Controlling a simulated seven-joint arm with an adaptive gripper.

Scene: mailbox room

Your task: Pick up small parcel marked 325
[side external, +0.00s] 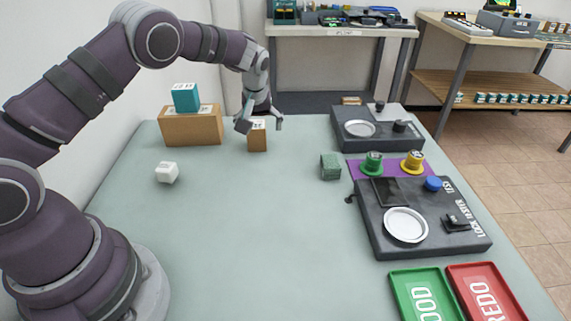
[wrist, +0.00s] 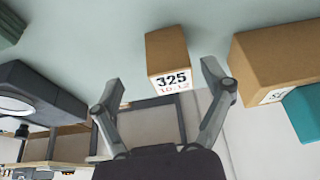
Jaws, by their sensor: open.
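The small parcel marked 325 (wrist: 167,51) is a brown box with a white label reading 325 and 10:12 in the wrist view. In the side external view the small brown box (side external: 257,141) stands upright on the table toward the back. My gripper (side external: 260,126) is open above it, its fingers spread to either side of the box's top. In the wrist view my gripper (wrist: 164,100) has the parcel between and ahead of its fingertips, with nothing held. Whether a finger touches the box cannot be told.
A larger brown box (side external: 191,128) with a teal box (side external: 186,97) on top stands left of the parcel. A white cube (side external: 167,172) lies nearer, a green block (side external: 331,167) to the right. Grey devices (side external: 352,139) and green and red trays (side external: 408,278) line the right side. The table's middle is clear.

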